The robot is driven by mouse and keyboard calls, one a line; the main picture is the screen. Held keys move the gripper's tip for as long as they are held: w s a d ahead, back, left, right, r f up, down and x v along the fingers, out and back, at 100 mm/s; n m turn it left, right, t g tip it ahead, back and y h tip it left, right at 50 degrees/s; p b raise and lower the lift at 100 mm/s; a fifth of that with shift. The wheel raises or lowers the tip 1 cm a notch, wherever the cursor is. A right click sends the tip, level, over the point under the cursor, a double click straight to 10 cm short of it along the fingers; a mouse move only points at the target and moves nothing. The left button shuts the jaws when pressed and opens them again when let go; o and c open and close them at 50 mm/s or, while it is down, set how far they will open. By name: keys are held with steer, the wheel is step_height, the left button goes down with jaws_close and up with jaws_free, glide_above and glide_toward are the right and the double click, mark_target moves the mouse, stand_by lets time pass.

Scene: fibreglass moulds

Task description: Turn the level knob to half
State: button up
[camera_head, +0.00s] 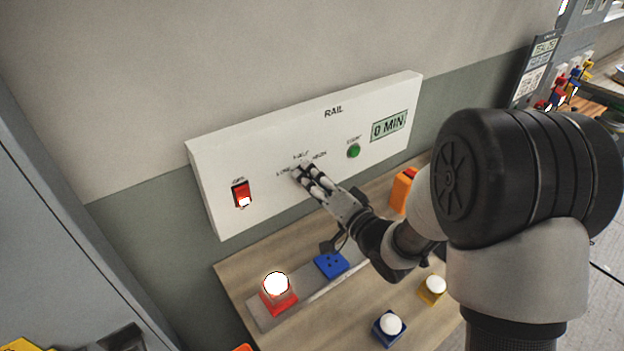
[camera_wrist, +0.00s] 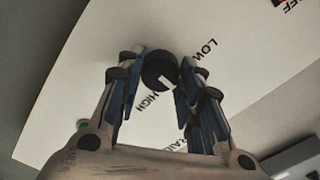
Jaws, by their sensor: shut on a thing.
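The level knob (camera_wrist: 158,68) is round and black with a white pointer mark, on the white panel (camera_head: 240,140) marked RAIL. My gripper (camera_head: 308,173) reaches the panel's middle, and its fingers close on the knob from both sides in the wrist view (camera_wrist: 160,80). The HALF label is hidden by a finger in the wrist view, so I cannot tell exactly how the mark lines up. In the head view my fingers cover the knob.
The panel also has a lit red switch (camera_head: 242,194), a green button (camera_head: 353,151) and a display (camera_head: 389,125) reading 0 MIN. A wooden table (camera_head: 350,310) below holds a red-based lamp (camera_head: 278,292), a blue block (camera_head: 331,265) and other buttons.

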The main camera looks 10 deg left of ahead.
steer(key=o, duration=1.1)
steer(key=v, duration=1.2)
steer(key=shift+w, duration=0.1)
